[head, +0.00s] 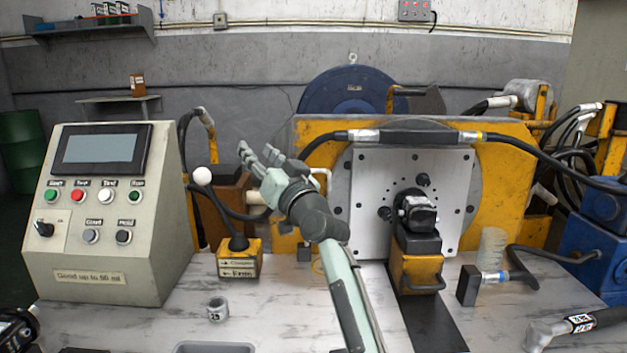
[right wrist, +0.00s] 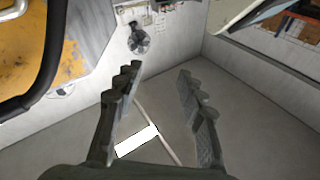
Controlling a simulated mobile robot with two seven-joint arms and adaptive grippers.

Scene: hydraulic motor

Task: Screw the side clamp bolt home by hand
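My right gripper (head: 258,156) is raised in the middle of the head view, left of the steel plate (head: 365,190). In the right wrist view the gripper (right wrist: 160,72) has its fingers spread, with nothing between them. A dark motor (head: 416,214) is at the plate's front, above a yellow block with a handle (head: 416,272). Dark bolt heads show on the plate, one above the motor (head: 423,180) and one left of it (head: 385,213). I cannot tell which is the side clamp bolt.
A control console (head: 110,215) stands at left, beside a yellow lever box (head: 239,262). A grey ring (head: 217,309) lies on the bench. A black block (head: 468,285) with a hose fitting and a wrench-like tool (head: 575,325) are at right. Black hoses cross the yellow frame (head: 500,180).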

